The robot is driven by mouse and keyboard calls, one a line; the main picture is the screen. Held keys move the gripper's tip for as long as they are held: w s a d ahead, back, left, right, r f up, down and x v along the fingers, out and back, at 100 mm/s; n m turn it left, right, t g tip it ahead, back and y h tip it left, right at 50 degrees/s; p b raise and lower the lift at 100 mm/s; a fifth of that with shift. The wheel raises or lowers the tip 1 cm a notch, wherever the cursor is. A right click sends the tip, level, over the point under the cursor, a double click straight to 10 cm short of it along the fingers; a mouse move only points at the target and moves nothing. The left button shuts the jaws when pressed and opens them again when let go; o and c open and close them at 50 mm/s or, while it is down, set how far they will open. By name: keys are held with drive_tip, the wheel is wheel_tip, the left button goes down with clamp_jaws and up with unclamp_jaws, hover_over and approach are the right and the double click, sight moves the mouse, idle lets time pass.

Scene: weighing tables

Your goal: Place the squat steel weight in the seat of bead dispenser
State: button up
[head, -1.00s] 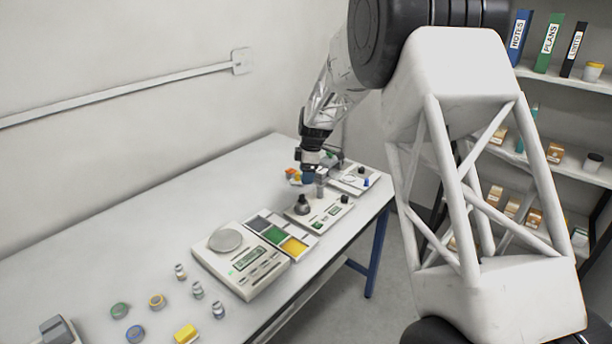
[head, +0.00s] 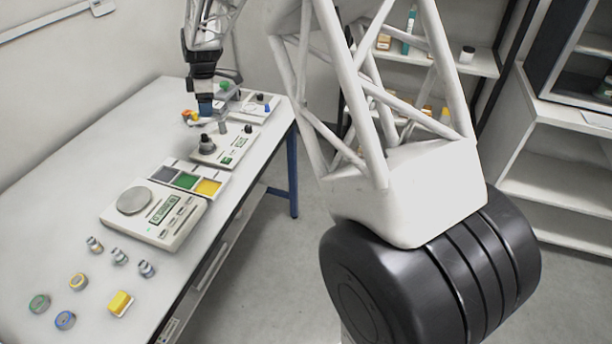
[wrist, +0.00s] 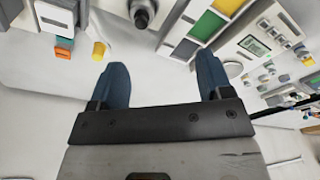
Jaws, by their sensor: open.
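My gripper (head: 205,108) hangs over the far part of the table, its blue fingers pointing down. In the wrist view the two fingers (wrist: 163,68) stand wide apart with only bare table between them. Several small silver weights, one (head: 119,256) in the middle, stand on the near table beyond the scale; I cannot tell which is the squat steel one. A pale device (head: 225,150) with a black knob (head: 206,141), green display and grey post stands just in front of my gripper. I cannot tell whether it is the bead dispenser, and no seat is clearly visible.
A scale (head: 160,215) with a round pan and a grey-green-yellow tray (head: 190,180) lie between the weights and the device. Lidded tins (head: 78,282) and a yellow block (head: 120,303) lie nearest. The table's wall side is clear.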

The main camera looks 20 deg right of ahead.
drive_tip(key=s+d+r+m, duration=0.25)
drive_tip(key=s+r, duration=0.25)
drive_tip(key=s, duration=0.4)
drive_tip(key=s+d+r+m+t, duration=0.1)
drive_tip(key=s+r+m, duration=0.25)
drive_tip(key=s, duration=0.45)
drive_tip(key=s+d+r+m, duration=0.2)
drive_tip(key=s+r, duration=0.4)
drive_tip(key=s, duration=0.3)
drive_tip(key=s+d+f+m+t+h, duration=0.1)
drive_tip(key=s+m, duration=0.7)
drive_tip(key=s, duration=1.9)
drive_tip(key=d+f, duration=0.1)
drive_tip(key=d, duration=0.1)
drive_tip(key=shift+d+f+m+h, duration=0.25)
drive_tip(key=shift+d+m+h, duration=0.05)
drive_tip(key=shift+m+h, duration=0.1)
